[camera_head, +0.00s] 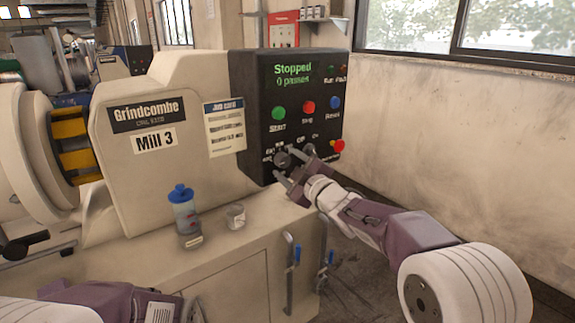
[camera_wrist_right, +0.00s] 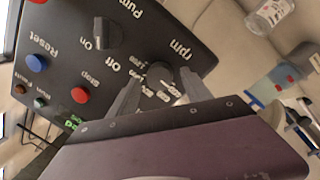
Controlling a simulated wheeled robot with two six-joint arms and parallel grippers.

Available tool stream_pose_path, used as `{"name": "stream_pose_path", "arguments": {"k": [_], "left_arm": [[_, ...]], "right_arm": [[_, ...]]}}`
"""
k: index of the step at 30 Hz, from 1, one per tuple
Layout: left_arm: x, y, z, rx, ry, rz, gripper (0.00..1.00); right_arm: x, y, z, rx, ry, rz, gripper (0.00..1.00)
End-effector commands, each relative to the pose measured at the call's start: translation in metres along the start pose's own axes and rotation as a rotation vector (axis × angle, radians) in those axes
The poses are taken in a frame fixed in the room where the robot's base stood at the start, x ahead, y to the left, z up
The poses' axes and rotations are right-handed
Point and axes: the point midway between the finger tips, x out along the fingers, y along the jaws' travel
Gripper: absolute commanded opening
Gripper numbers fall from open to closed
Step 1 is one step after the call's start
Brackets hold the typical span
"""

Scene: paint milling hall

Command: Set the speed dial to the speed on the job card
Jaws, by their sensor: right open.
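The dark control panel (camera_head: 250,95) carries the speed dial (camera_head: 282,158), a small black knob low on its face. In the right wrist view the dial (camera_wrist_right: 160,73) shows by the rpm label, with small scale marks too blurred to read. My right gripper (camera_head: 298,166) is open in front of the dial. In the wrist view the two fingertips (camera_wrist_right: 160,84) stand on either side of it; I cannot tell whether they touch it. The job card (camera_head: 224,126) hangs left of the panel; its lines are too small to read. My left gripper is out of view.
The display (camera_head: 293,74) reads Stopped, 0 passes. Green start (camera_head: 278,113), red stop (camera_head: 308,107) and blue reset (camera_head: 335,102) buttons sit above the dial. A pump switch (camera_wrist_right: 107,33) and red emergency button (camera_head: 338,146) are close by. A blue-capped bottle (camera_head: 183,210) stands on the ledge.

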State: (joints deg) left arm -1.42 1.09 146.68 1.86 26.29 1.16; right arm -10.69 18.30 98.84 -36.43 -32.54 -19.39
Motion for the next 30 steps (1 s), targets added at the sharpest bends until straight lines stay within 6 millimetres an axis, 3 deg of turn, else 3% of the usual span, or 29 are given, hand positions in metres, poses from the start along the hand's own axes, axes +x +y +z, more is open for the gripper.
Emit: {"name": "stream_pose_path", "arguments": {"k": [8,14,23,30], "left_arm": [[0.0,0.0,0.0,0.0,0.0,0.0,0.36],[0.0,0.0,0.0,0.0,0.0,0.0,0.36],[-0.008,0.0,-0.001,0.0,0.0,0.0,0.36],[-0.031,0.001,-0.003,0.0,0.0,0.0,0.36]], "right_arm": [[0.002,0.0,0.0,0.0,0.0,0.0,0.55],[0.002,0.0,0.0,0.0,0.0,0.0,0.0],[0.002,0.002,-0.002,0.038,-0.003,-0.004,0.0],[0.003,0.005,-0.004,0.184,-0.014,-0.019,0.0]]}}
